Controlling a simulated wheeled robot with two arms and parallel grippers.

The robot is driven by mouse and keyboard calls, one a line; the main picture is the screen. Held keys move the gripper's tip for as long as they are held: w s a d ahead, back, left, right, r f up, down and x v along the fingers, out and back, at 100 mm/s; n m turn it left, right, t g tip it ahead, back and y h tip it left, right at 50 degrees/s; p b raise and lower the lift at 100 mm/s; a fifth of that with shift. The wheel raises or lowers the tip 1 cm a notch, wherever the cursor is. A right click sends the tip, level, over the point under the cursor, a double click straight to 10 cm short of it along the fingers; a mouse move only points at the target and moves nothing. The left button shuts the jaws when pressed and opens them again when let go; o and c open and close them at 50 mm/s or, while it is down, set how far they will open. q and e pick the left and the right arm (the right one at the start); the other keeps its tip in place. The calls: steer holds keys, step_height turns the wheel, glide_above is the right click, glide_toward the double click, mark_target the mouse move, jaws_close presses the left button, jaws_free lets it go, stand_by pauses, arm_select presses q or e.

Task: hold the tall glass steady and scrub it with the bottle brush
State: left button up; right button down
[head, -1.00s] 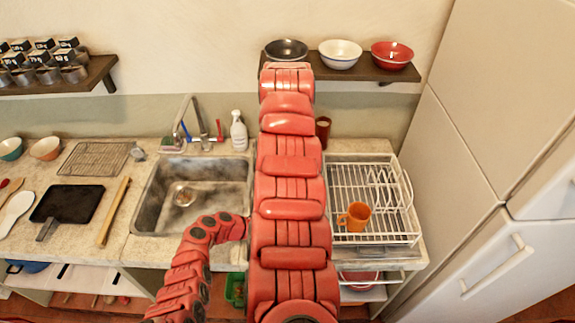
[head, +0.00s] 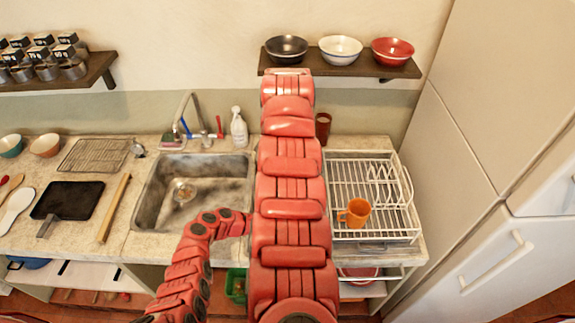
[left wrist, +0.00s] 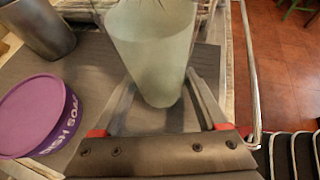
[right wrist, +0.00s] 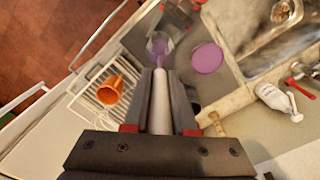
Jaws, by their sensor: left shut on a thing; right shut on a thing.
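The tall glass (left wrist: 153,50) is pale and translucent, held between the fingers of my left gripper (left wrist: 160,84) in the left wrist view. In the right wrist view, my right gripper (right wrist: 159,74) is shut on the pale handle of the bottle brush (right wrist: 160,112). The brush's far end points at the glass (right wrist: 160,40), where purple shows. I cannot tell how deep the brush sits in the glass, or whether it touches the wall. In the head view, my large right arm hides both grippers, the glass and the brush.
A purple dish soap tub (left wrist: 38,115) stands beside the glass, with a dark metal cup (left wrist: 38,28) behind it. The white dish rack (head: 395,235) holds an orange mug (head: 355,212). The sink (head: 152,215) lies left of my right arm.

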steer(key=shift+f, duration=5)
steer(key=shift+r, duration=0.1)
stand_by(0.6)
stand_by(1.6)
